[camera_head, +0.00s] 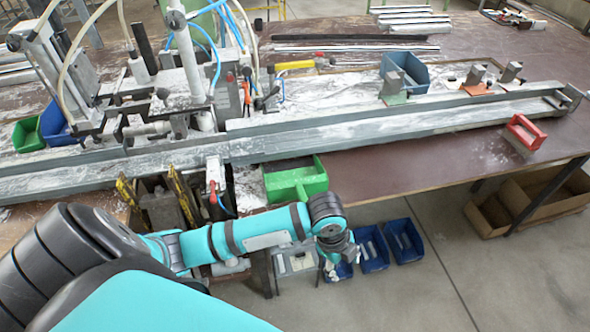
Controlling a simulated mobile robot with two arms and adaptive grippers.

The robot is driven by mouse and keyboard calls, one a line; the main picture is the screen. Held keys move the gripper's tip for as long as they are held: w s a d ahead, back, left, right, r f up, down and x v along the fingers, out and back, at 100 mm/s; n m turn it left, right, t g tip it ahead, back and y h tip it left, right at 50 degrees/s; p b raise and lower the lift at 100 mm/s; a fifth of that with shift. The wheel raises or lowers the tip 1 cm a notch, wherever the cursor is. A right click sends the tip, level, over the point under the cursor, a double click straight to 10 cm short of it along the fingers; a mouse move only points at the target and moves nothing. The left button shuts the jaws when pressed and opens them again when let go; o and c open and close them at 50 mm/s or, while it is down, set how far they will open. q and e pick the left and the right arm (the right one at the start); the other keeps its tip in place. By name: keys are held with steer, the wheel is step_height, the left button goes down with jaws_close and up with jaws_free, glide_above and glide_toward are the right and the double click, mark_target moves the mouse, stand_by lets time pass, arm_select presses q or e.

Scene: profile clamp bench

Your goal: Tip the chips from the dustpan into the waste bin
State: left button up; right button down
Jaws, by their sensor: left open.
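My left gripper (341,262) hangs past the bench's front edge, above the blue bins on the floor. It is small in view, open, and I see nothing held in it. Pale chips or dust (330,92) lie scattered over the bench top and along the long metal profile. I cannot make out a dustpan. No container is clearly the waste bin. An open green bin (296,181) sits at the bench's front edge, just behind my left wrist. My right gripper is not in view.
Blue bins (372,248) stand on the floor. Cardboard boxes (549,200) are under the bench at right. A red-handled brush-like tool (525,133) is at the front edge. A clamp machine with hoses (185,70) fills the back left. The floor at lower right is clear.

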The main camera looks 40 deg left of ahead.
arm_select(q)
steer(key=w+a+r+m+g+y, duration=0.1)
steer(key=w+a+r+m+y, duration=0.1)
steer(key=w+a+m, duration=0.45)
step_height(320, 180, up, 4)
glide_above(304, 197)
steer(key=shift+s+d+r+g+y, duration=0.15)
steer(key=shift+d+g+y, duration=0.05)
steer(key=shift+g+y, duration=0.1)
steer(key=shift+a+r, duration=0.2)
steer(key=shift+a, duration=0.05)
steer(key=shift+f, duration=0.1)
step_height(304, 197, down, 5)
steer(key=b, duration=0.5)
steer(key=shift+b, duration=0.3)
step_height(304, 197, down, 3)
steer(key=shift+b, duration=0.4)
steer(key=shift+f, duration=0.45)
